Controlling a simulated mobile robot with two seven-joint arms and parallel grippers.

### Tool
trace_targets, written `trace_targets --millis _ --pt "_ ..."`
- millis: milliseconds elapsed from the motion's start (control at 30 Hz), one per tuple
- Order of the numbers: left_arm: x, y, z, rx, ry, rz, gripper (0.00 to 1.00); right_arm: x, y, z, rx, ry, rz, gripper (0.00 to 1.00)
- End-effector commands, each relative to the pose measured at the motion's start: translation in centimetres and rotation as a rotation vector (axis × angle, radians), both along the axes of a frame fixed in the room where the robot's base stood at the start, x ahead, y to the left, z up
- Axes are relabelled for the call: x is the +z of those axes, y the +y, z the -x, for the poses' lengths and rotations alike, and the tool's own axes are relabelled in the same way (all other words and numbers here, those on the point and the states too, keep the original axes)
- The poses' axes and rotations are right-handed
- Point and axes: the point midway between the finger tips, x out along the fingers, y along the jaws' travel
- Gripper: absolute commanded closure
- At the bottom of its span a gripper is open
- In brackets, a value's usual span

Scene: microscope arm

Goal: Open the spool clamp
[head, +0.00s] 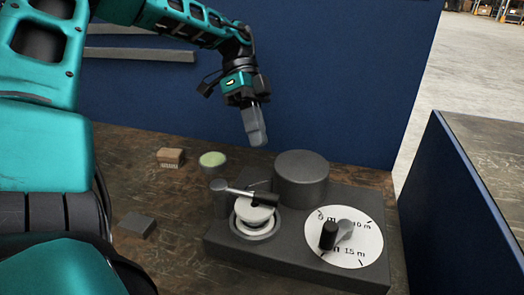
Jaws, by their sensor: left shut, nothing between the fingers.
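The spool clamp (252,196) is a grey bar with a black grip at its right end. It runs from a dark post (219,196) on its left across the top of a white spool (254,212). The spool sits in a round recess of a dark grey base block (290,258). My left gripper (256,138) is shut and empty, fingers pointing down, in the air above and behind the clamp, apart from it. My right gripper is not in view.
A dark cylinder (301,178) stands behind the spool. A white dial (358,243) with a black-knobbed crank lies to its right. A green-topped cylinder (212,160), a brown brush-like block (171,157) and a grey block (137,224) rest on the wooden table. A blue partition (340,80) stands behind.

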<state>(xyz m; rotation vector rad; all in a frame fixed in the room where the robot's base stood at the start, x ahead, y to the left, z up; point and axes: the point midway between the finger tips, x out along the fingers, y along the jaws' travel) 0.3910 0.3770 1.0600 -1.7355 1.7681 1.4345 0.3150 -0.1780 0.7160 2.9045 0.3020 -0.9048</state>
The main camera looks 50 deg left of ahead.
Motion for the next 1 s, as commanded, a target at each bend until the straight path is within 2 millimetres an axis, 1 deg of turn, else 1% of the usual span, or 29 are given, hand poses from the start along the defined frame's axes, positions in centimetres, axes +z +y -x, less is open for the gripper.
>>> trace_targets --millis 300,500,700,1000 --pt "-4.4 -3.4 1.5 -0.003 0.002 0.002 1.0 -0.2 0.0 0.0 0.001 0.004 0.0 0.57" --pt "-6.3 -4.9 2.1 -0.001 0.003 0.001 1.0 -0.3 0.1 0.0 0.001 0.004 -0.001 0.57" --pt "-6.8 -5.3 2.2 0.0 0.0 0.001 1.0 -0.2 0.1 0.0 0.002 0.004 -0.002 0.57" --pt "-6.8 -5.3 2.2 0.0 0.0 0.0 1.0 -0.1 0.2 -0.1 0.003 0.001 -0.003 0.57"
